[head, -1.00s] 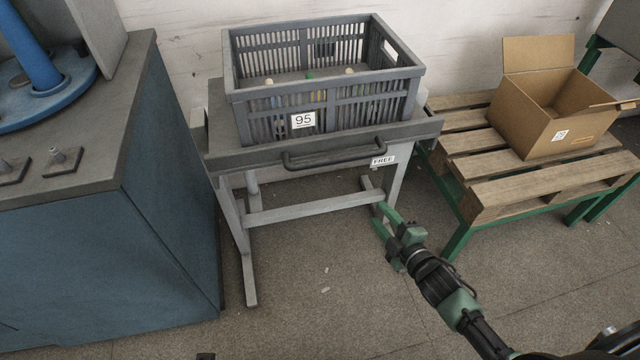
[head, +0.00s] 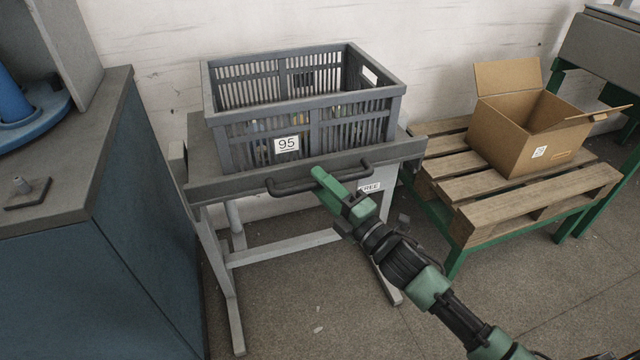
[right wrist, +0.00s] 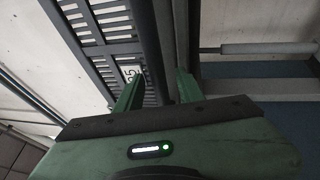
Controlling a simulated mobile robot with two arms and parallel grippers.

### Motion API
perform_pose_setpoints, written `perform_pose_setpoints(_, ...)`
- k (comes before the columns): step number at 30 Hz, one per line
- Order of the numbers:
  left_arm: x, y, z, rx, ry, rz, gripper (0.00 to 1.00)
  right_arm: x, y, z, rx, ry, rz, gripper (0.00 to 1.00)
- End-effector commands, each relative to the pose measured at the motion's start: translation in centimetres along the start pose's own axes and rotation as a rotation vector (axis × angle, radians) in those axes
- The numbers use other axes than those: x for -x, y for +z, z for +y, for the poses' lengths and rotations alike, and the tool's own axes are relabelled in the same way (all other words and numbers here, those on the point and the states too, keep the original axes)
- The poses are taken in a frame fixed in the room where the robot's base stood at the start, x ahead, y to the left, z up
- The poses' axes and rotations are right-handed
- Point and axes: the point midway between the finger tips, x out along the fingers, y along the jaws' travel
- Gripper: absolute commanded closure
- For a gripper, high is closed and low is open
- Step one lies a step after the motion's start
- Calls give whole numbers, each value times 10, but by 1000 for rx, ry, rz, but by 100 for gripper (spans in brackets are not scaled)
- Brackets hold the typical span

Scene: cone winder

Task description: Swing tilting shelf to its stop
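The tilting shelf (head: 235,180) is a grey tabletop on a light grey frame, and it looks about level. A black bar handle (head: 290,187) runs along its front edge. A grey slatted crate (head: 355,122) with a "95" label stands on it. My right gripper (head: 325,180) is at the right half of the handle, its fingertips overlapping the bar. In the right wrist view its two green fingers (right wrist: 158,88) are apart, with a dark bar between them. I cannot tell whether they touch it. My left gripper is out of view.
A blue cabinet (head: 150,235) with a grey top stands close on the left. On the right, a wooden pallet (head: 520,215) on a green frame carries an open cardboard box (head: 500,135). The floor (head: 310,325) in front of the shelf is clear.

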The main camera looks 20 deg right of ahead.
Motion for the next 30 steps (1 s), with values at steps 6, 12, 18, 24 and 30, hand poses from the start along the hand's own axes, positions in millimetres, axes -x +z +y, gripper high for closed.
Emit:
perform_pose_setpoints(6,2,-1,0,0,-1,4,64,-6,0,0,-1,-1,-1,62)
perform_pose_setpoints(12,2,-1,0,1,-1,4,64,-6,0,0,-1,-1,-1,76)
perform_pose_setpoints(18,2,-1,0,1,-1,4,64,-6,0,0,-1,-1,-1,100)
perform_pose_setpoints(24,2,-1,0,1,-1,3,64,-6,0,0,-1,-1,-1,100)
perform_pose_setpoints(30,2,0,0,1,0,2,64,-6,0,0,-1,-1,-1,100)
